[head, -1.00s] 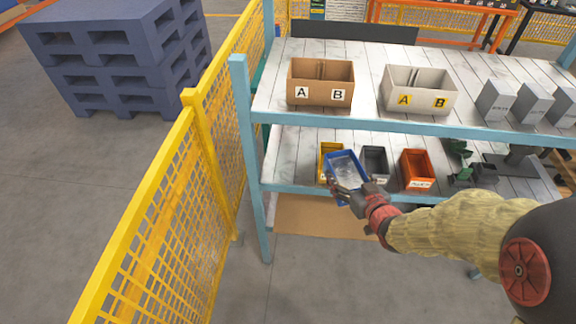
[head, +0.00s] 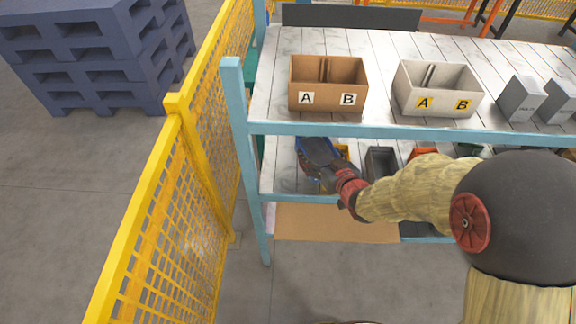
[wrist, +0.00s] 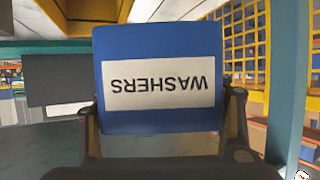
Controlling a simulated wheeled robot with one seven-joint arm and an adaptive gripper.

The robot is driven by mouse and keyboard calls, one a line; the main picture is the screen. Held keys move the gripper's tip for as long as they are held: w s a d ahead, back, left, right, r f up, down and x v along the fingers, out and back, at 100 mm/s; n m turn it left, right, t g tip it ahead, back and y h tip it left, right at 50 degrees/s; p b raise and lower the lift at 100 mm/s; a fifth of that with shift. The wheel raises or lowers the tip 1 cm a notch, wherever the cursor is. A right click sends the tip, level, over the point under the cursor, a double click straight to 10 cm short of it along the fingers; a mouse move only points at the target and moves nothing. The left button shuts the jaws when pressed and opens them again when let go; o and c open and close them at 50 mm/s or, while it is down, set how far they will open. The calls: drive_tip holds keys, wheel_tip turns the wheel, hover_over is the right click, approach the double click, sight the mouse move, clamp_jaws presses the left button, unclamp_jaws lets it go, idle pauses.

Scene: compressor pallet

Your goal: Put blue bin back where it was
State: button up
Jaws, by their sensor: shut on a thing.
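The blue bin (head: 318,151) is in my gripper (head: 328,172) at the left end of the lower shelf (head: 282,178) in the head view. In the wrist view the blue bin (wrist: 158,60) fills the middle, its white WASHERS label upside down, with a gripper finger on each side. My gripper is shut on it. The yellow bin (head: 342,152) is just right of it, partly hidden by my gripper. I cannot tell whether the blue bin touches the shelf.
A grey bin (head: 381,161) and a partly hidden orange bin (head: 424,153) stand further right on the lower shelf. The upper shelf's blue front beam (head: 400,130) runs above my gripper. A blue post (head: 240,140) and yellow mesh fence (head: 170,220) bound the left.

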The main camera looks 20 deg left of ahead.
drive_tip(key=a+f, duration=0.1)
drive_tip(key=a, duration=0.1)
drive_tip(key=a+f+b, duration=0.1)
drive_tip(key=w+a, duration=0.1)
drive_tip(key=a, duration=0.1)
drive_tip(key=shift+w+a+f+b, duration=0.1)
drive_tip(key=shift+a+f+b, duration=0.2)
drive_tip(key=shift+f, duration=0.1)
drive_tip(key=a+f, duration=0.1)
drive_tip(key=f+b, duration=0.1)
drive_tip(key=a+f, duration=0.1)
drive_tip(key=shift+w+a+f, duration=0.35)
drive_tip(key=shift+w+a+f+b, duration=0.15)
drive_tip(key=shift+a+f+b, duration=0.35)
drive_tip(key=shift+a+f, duration=0.2)
wheel_tip(320, 180, down, 3)
drive_tip(key=shift+f+b, duration=0.15)
drive_tip(key=shift+b, duration=0.65)
drive_tip(key=o, duration=2.1)
drive_tip(key=shift+f, duration=0.15)
drive_tip(key=shift+c, duration=0.2)
